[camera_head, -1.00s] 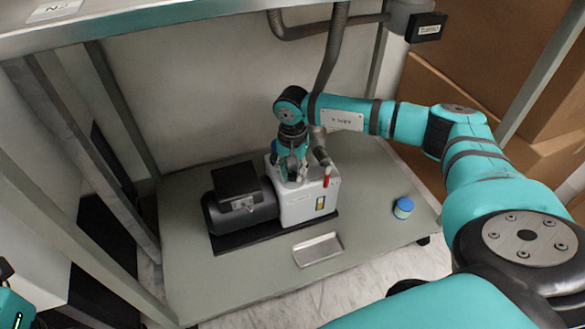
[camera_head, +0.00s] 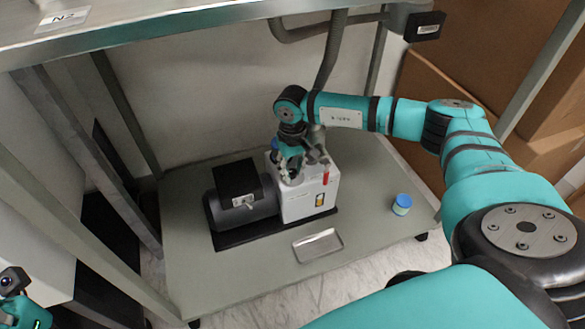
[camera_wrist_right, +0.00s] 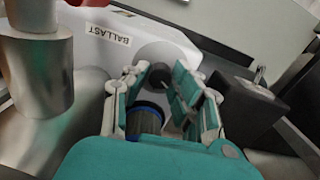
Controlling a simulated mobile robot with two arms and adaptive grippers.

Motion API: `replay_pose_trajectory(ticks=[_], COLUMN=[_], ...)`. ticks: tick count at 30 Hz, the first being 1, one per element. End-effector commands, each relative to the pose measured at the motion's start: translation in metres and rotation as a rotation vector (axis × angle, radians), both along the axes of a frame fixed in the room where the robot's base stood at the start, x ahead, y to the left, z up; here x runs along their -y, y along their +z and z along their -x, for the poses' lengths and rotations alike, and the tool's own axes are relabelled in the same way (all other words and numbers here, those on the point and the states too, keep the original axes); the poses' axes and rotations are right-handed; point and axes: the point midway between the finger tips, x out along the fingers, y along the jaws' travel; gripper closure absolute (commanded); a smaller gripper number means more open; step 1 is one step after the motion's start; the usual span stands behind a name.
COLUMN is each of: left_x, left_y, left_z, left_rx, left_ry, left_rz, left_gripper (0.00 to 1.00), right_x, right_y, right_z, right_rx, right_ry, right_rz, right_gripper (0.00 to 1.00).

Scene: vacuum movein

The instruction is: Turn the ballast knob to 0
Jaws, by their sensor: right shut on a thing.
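The vacuum pump has a white body (camera_head: 311,203) and a dark motor, and stands on the low grey platform. In the right wrist view, a BALLAST label (camera_wrist_right: 108,33) sits on the pump's white top. The dark round ballast knob (camera_wrist_right: 158,75) is between the fingertips of my right gripper (camera_wrist_right: 161,84), which is shut on it. My right gripper also shows over the pump's top in the head view (camera_head: 293,174). The fingers partly cover the knob, and I cannot read its setting. Part of my left arm's end shows at the lower left edge; its fingers are not clear.
A blue-lidded jar (camera_head: 402,204) and a shallow metal tray (camera_head: 317,245) are on the platform (camera_head: 200,285). A grey hose (camera_head: 329,55) hangs behind my right arm. A shelf edge (camera_head: 185,28) spans above, with posts at the sides. Cardboard boxes (camera_head: 470,90) stand at right.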

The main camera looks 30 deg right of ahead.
Motion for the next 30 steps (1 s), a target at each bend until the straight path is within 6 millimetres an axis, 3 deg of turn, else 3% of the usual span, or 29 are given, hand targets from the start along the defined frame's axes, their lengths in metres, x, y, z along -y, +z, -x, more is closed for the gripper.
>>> replay_pose_trajectory(ticks=[17,18,22,23,30], left_x=[-0.0002,-0.0002,-0.0003,-0.0003,-0.0009], left_y=[0.0001,0.0001,0.0001,0.0001,-0.0003], left_z=[0.0001,0.0001,0.0000,0.0000,-0.0007], left_rx=[0.001,0.001,0.001,0.001,-0.002], left_ry=[0.001,0.001,0.001,0.001,0.003], left_rz=[0.000,0.000,0.001,0.001,0.005], left_gripper=[1.00,1.00,1.00,1.00,1.00], right_x=[-0.0011,-0.0011,-0.0010,-0.0009,-0.0003], right_y=[0.0008,0.0008,0.0006,0.0006,0.0004], right_z=[-0.0004,-0.0004,-0.0003,-0.0003,-0.0001], right_rx=[0.002,0.002,0.001,0.001,0.000], right_ry=[0.035,0.035,0.035,0.034,0.033], right_rz=[-0.003,-0.003,-0.002,-0.002,-0.001], right_gripper=[1.00,0.73,0.56,0.53,0.53])
